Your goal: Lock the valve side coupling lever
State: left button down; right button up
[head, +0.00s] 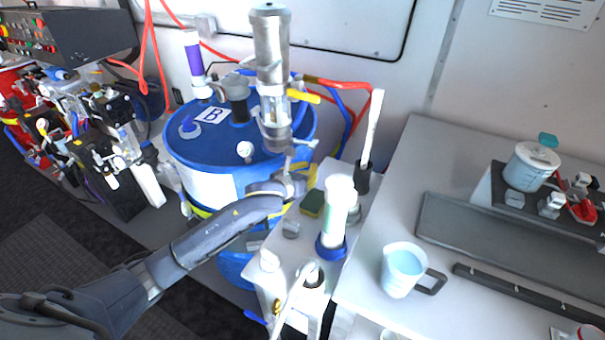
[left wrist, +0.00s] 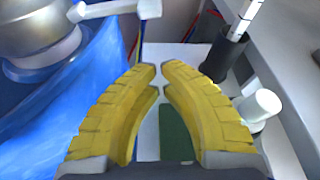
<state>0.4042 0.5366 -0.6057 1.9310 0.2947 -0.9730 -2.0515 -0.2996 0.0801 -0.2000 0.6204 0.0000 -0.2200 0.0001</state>
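My left gripper (head: 300,178) has yellow finger pads and is beside the blue drum, just below the silver pump (head: 272,60). In the left wrist view its fingers (left wrist: 160,72) curve toward each other with a narrow empty gap at the tips. A small grey lever (head: 302,143) sticks out near the pump's lower end, just above the gripper. A pale grey lever arm (left wrist: 108,9) also shows at the wrist view's top left, beyond the fingertips and apart from them. I cannot tell whether it is locked. My right gripper is out of view.
The blue drum (head: 185,150) bears the pump and a purple-labelled tube (head: 194,62). A white stand holds a green sponge (head: 312,204), a white cylinder (head: 339,207) and a black holder (head: 362,178). Red and blue hoses run behind. A beaker (head: 402,270) stands on the right counter.

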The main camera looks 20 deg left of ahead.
aim_at(304, 143)
pick_arm(q)
jog(key=shift+w+d+r, duration=0.1)
jog(key=shift+w+r, duration=0.6)
jog(key=shift+w, duration=0.15)
jog(key=shift+w+r, duration=0.65)
jog(key=shift+w, duration=0.2)
